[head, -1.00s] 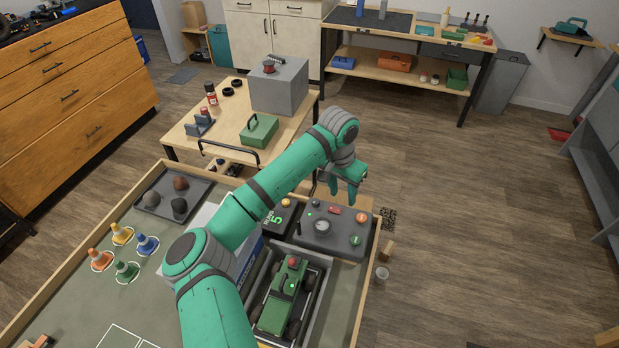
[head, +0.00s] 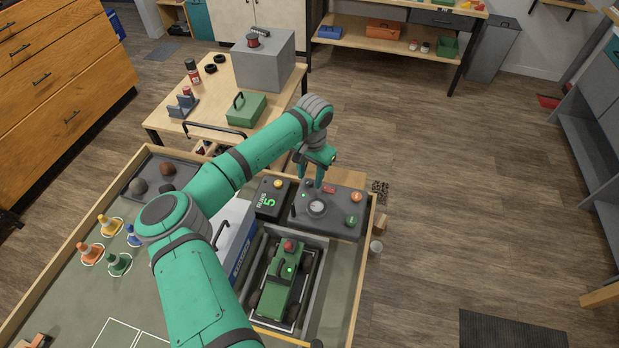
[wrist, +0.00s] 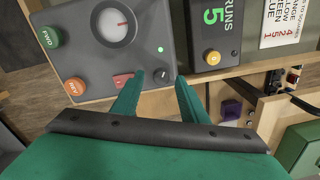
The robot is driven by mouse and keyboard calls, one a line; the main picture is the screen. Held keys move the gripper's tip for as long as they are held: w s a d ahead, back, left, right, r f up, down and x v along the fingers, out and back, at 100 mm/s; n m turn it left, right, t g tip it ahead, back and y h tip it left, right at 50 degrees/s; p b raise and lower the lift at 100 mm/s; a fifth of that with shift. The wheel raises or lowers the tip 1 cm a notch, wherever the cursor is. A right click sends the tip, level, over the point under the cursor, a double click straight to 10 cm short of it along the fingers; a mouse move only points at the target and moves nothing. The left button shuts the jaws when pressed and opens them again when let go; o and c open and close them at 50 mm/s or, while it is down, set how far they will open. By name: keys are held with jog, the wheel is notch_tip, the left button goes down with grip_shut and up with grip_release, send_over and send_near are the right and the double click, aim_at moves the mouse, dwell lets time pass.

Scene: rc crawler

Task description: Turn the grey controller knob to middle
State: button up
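The dark controller box (head: 340,222) sits at the far right corner of the bench. My gripper (head: 319,184) hangs just above the box's back edge, behind the knob. In the wrist view my gripper's fingers (wrist: 160,80) are apart with nothing between them. One fingertip shows close to a red switch (wrist: 123,80); I cannot tell if they touch. The knob is clear of both fingers.
A green FWD button (wrist: 50,37), an orange REV button (wrist: 75,86) and a small green light (wrist: 160,49) share the box. A RUNS counter (head: 268,199) stands left of it. A green crawler (head: 277,287) sits in a tray in front.

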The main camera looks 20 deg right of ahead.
jog(key=shift+w+a+f, duration=0.1)
jog(key=shift+f, duration=0.55)
grip_shut()
